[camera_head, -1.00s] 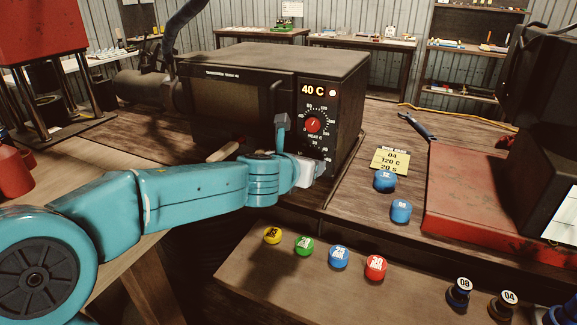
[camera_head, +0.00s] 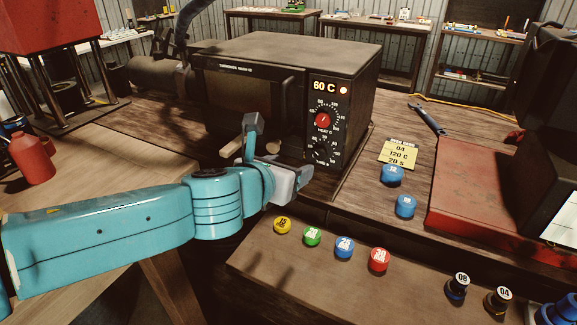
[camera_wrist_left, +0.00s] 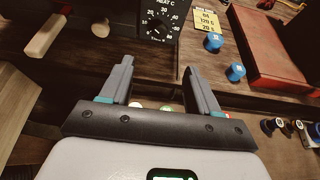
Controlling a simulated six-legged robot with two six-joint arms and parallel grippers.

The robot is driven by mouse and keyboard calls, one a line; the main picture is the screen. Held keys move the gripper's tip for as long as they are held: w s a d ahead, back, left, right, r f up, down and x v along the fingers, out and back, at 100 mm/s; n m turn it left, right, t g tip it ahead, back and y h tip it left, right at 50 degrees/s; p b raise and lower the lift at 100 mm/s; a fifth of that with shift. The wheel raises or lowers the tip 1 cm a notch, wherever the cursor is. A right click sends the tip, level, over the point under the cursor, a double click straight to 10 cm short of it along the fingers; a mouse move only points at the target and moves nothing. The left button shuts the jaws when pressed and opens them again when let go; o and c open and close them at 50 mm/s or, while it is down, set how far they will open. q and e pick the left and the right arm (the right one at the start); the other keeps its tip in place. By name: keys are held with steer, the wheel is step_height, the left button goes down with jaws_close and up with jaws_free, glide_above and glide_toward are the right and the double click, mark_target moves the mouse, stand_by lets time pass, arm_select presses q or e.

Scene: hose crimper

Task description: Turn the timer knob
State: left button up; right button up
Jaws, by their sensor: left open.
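The oven (camera_head: 300,58) stands on the bench with a display reading 60 C. Its red heat knob (camera_head: 323,120) is on the right panel. The black timer knob (camera_head: 319,153) sits below it, in a ring of numbers. In the left wrist view the timer knob (camera_wrist_left: 157,27) is at the top, beyond the fingertips. My left gripper (camera_head: 278,160) is in front of and below the panel, to the left of the timer knob. In the wrist view its two fingers (camera_wrist_left: 157,78) are apart with nothing between them. My right gripper is not in view.
A yellow card (camera_head: 398,154) reads 04, 120 C, 20 s. Blue caps (camera_head: 391,174) lie below it. Yellow, green, blue and red caps (camera_head: 379,260) line the front shelf. The oven's door handle (camera_head: 283,108) is close to my gripper. A red plate (camera_head: 478,190) is at right.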

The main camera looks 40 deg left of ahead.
arm_select(q)
steer(key=d+n+h, duration=0.5)
steer(key=d+n, duration=0.3)
steer(key=n, duration=0.1)
steer(key=n+t+y+p, duration=0.2)
steer(key=n+t+y, duration=0.3)
steer(key=n, duration=2.2)
glide_toward(319, 156)
steer(key=shift+g+y, duration=0.3)
steer(key=shift+y, duration=0.1)
steer(key=x, duration=0.2)
steer(key=p+x, duration=0.1)
steer(key=x, duration=0.5)
steer(key=shift+w+d+r+p, duration=0.2)
steer(key=shift+w+p, duration=0.1)
steer(key=shift+p, duration=0.1)
steer(key=shift+s, duration=0.1)
steer(key=c, duration=1)
